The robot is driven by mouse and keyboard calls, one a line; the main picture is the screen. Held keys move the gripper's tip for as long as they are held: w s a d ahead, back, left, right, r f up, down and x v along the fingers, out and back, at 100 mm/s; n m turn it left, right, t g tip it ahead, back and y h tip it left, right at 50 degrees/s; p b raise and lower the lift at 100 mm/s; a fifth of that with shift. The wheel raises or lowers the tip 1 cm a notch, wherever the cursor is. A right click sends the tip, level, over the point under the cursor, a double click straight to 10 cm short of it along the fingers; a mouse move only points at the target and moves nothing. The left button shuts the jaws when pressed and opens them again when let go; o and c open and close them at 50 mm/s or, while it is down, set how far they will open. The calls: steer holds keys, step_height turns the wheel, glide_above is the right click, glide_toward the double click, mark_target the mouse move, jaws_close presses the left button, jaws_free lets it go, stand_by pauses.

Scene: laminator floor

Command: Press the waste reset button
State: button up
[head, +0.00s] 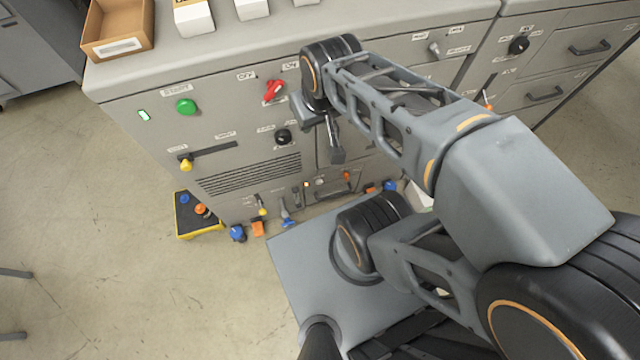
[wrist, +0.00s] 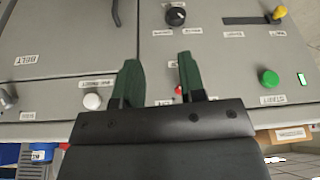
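A round white button (wrist: 92,101) sits on the grey machine front in the wrist view, left of my fingers. The small label (wrist: 97,83) beside it is too blurred to read surely, so I cannot confirm it is the waste reset button. My gripper (wrist: 157,60) shows two dark green fingers spread apart with nothing between their tips; it is open. In the head view my gripper (head: 322,132) hangs in front of the machine's upper front panel. My arm and gripper hide the part of the panel behind them there, and the white button is not visible in that view.
A green button (head: 186,106), a red switch (head: 273,90), a black knob (head: 283,136) and a yellow-tipped lever (head: 186,165) stick out of the panel near my gripper. A cardboard box (head: 118,28) stands on top. A yellow-edged box (head: 197,215) is on the floor.

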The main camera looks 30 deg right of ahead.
jaws_close()
stand_by(1.4)
